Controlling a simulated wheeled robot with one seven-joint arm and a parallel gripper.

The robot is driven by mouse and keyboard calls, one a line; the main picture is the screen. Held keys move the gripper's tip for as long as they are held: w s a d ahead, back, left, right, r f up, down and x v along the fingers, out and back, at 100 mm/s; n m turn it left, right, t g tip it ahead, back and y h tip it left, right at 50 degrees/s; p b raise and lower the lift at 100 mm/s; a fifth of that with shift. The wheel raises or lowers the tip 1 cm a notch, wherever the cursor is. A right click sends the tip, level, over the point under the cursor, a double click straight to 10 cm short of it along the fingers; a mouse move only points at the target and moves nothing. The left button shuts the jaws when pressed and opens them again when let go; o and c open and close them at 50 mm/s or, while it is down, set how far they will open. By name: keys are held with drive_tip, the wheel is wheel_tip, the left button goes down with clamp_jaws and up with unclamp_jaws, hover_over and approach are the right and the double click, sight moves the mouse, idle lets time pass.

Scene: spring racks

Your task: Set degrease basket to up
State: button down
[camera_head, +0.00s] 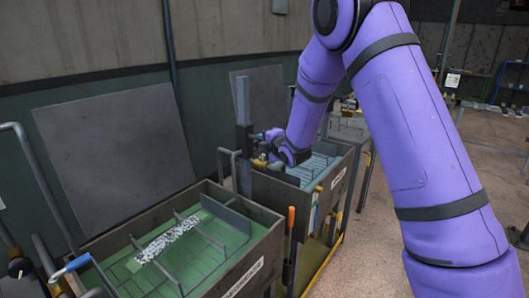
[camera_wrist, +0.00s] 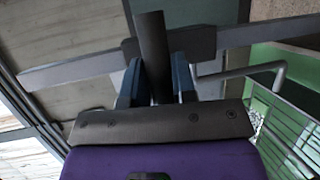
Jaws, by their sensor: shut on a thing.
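My gripper (camera_head: 266,138) is at the upright post (camera_head: 243,105) by the far tank, at a dark slider block on it. In the wrist view my gripper (camera_wrist: 157,82) has its blue fingers on both sides of a dark round handle (camera_wrist: 152,42), shut on it. The far tank (camera_head: 338,192) has pale blue liquid with basket wires at its surface. The near tank (camera_head: 262,250) has green liquid and a wire basket (camera_head: 190,262) low inside. Both tank labels are too small to read, so I cannot tell which basket is the degrease one. My arm hides part of the far tank.
A grey lid panel (camera_head: 115,155) stands behind the near tank, and another (camera_head: 258,95) behind the far one. A blue-handled lever (camera_head: 70,267) is at lower left. An orange-handled tool (camera_head: 291,222) hangs between the tanks. Open floor (camera_head: 490,150) lies at right.

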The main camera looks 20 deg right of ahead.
drive_tip(key=shift+w+r, duration=0.1)
drive_tip(key=shift+r, duration=0.25)
drive_tip(key=c, duration=1)
unclamp_jaws()
drive_tip(key=shift+r, duration=0.1)
drive_tip(key=shift+o, duration=0.2)
drive_tip(key=v, duration=1.1)
drive_tip(key=shift+w, duration=0.1)
